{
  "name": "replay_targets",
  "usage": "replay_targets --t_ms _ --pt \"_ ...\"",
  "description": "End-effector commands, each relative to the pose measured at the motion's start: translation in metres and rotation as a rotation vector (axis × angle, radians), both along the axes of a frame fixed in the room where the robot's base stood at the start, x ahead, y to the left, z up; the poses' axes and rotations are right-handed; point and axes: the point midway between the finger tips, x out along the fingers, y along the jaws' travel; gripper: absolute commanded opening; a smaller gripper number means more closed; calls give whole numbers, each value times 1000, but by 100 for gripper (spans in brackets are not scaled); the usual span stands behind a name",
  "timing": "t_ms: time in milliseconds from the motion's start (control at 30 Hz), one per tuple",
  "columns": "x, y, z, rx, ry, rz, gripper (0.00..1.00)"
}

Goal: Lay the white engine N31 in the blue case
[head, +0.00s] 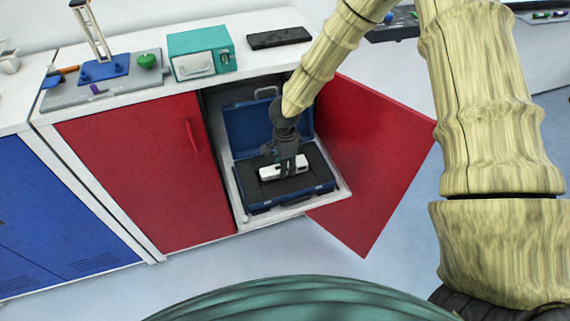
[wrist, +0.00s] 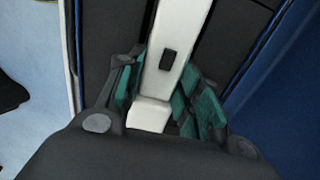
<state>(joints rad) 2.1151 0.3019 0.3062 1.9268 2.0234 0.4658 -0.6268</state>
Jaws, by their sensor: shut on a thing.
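The white engine (head: 284,171) is in my gripper (head: 287,158), at the dark foam inside the blue case (head: 288,201). In the wrist view the white engine (wrist: 178,50) is a long white body with a small black patch, between my gripper's green-padded fingers (wrist: 160,100). The fingers are shut on it. The case lies open in the cupboard behind the open red door, with its lid (head: 250,125) raised at the back. I cannot tell whether the engine touches the foam. My gripper hides part of the engine and the foam.
The open red door (head: 375,160) stands out to the right of the case. The closed red door (head: 135,170) is to its left. On the counter above are a teal box (head: 200,52), a black flat tray (head: 279,38) and a grey board with a green object (head: 146,61).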

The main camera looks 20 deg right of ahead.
Motion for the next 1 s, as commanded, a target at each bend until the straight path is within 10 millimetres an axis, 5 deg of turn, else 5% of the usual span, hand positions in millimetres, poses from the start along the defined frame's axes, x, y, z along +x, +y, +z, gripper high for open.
replay_targets --t_ms 733,767,800,867,1000 --pt "-4 -1 -17 -1 8 0 3" --pt "-5 -1 -18 -1 9 0 41" --pt "-5 -1 -18 -1 9 0 48" --pt "-5 -1 -18 -1 9 0 57" --pt "-4 -1 -18 -1 8 0 57"
